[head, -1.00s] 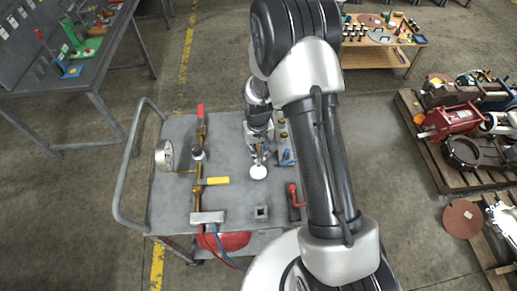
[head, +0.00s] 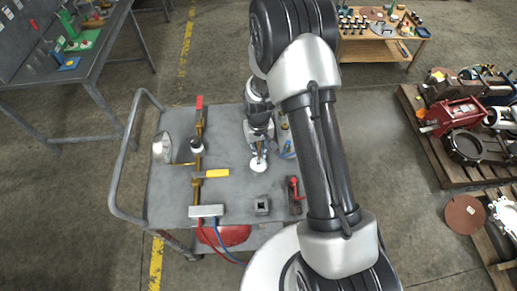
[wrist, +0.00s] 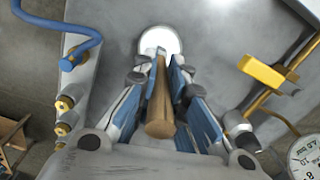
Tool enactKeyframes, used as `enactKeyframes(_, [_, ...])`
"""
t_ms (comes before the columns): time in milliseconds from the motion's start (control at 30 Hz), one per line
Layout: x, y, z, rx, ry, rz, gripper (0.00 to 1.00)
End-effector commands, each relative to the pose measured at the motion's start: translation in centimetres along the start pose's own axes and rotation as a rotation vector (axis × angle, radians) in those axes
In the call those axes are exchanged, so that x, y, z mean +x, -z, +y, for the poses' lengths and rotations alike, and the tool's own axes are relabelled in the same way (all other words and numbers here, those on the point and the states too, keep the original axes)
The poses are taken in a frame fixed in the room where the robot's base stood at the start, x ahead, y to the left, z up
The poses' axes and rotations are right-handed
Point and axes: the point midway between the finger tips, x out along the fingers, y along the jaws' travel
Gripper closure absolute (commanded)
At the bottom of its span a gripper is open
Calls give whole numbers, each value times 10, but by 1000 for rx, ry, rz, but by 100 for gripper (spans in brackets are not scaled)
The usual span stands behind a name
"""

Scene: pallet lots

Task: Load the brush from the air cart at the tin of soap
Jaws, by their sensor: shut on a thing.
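My gripper (head: 259,148) is shut on a brush (wrist: 160,105) with a brown wooden handle, seen between the blue-sided fingers in the wrist view. The tin of soap (head: 258,165) shows as a white round disc on the grey top of the air cart (head: 232,186). It also shows in the wrist view (wrist: 159,40), just beyond the fingertips. The brush's far end overlaps the disc there. Its bristles are hidden, and I cannot tell whether it touches the soap.
Left of my gripper stand a brass pipe with a yellow handle (head: 217,173) and a round gauge (head: 162,149). A red-handled fitting (head: 295,188) and a small square socket (head: 262,206) are near the front. A loaded pallet (head: 430,150) lies right.

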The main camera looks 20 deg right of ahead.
Motion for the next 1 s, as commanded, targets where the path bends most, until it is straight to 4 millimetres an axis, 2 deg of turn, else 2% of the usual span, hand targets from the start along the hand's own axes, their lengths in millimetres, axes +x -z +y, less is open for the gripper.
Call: enactKeyframes(1000, [10,0,0,0,0,0,100])
